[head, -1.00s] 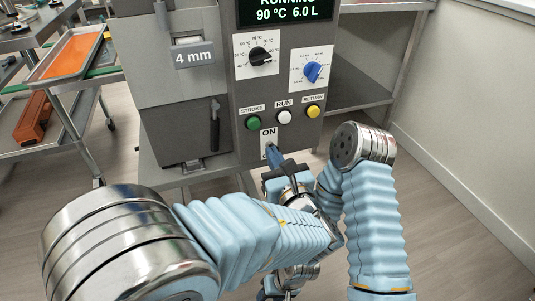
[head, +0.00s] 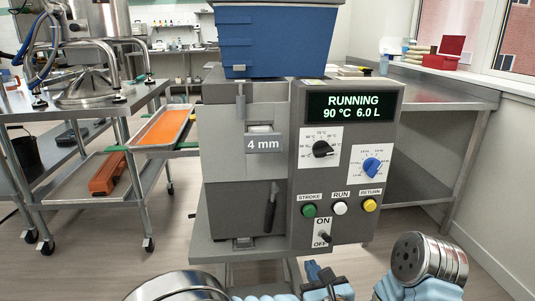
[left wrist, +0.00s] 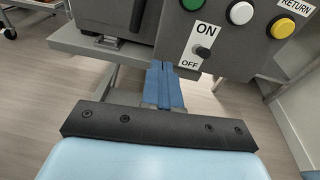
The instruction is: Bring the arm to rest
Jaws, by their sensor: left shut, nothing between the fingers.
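My left gripper (head: 313,270) is at the bottom edge of the head view, below the ON/OFF switch (head: 323,237) of the depositor (head: 300,215). Its blue fingers (left wrist: 165,88) are pressed together and empty in the left wrist view. They sit in the air below the panel, apart from the switch, which also shows in the left wrist view (left wrist: 203,53). The lit display (head: 351,107) reads RUNNING, 90 °C, 6.0 L. Most of my left arm is cut off by the frame. My right gripper does not show.
A blue hopper (head: 275,40) tops the machine. A tray of orange gummy (head: 165,126) lies at its left, beside a steel cart (head: 85,105). A steel table (head: 430,180) stands behind at the right, near the wall. Floor is open at the lower left.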

